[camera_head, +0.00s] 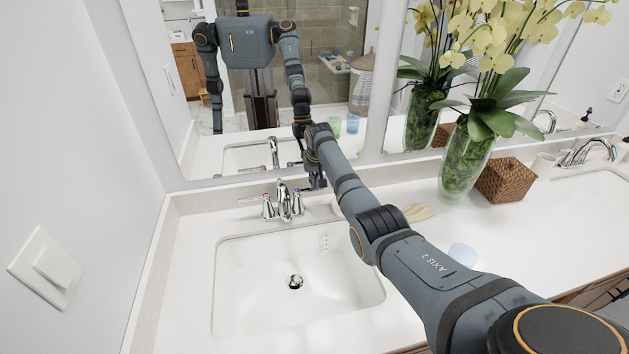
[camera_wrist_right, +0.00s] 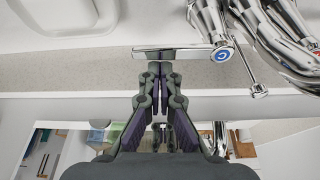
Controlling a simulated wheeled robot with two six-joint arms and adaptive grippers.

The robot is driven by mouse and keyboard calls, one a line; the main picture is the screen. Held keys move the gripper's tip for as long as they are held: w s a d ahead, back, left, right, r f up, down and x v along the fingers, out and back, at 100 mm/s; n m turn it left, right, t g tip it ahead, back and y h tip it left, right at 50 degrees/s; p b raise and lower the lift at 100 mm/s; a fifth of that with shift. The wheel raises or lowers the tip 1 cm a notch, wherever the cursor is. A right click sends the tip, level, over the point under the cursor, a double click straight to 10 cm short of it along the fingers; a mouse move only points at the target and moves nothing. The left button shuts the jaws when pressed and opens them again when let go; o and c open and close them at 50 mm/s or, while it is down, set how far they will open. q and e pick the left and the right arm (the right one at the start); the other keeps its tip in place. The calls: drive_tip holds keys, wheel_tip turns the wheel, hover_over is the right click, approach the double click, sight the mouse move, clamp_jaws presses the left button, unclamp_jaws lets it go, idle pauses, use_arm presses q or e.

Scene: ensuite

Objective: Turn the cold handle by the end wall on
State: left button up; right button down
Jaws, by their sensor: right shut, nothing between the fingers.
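The chrome faucet (camera_head: 284,204) stands behind the left-hand sink, near the end wall. Its cold handle (camera_wrist_right: 222,54) carries a blue cap, and the flat lever points away from the spout, to the left in the wrist view. My right gripper (camera_wrist_right: 160,70) is shut and empty. Its fingertips are at the lever's edge, near its free end; I cannot tell whether they touch it. In the head view my right gripper (camera_head: 316,184) is just right of the faucet, partly hidden by my arm. My left gripper shows only as a reflection at most.
The sink basin (camera_head: 296,278) is empty. The end wall (camera_head: 70,130) is at the left, with a switch (camera_head: 45,268). A mirror (camera_head: 330,70) rises close behind the faucet. A vase (camera_head: 464,165) and a woven box (camera_head: 506,180) stand right of my arm.

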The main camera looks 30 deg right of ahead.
use_arm(q)
drive_tip(key=shift+s, duration=0.35)
use_arm(e)
drive_tip(key=shift+f, duration=0.25)
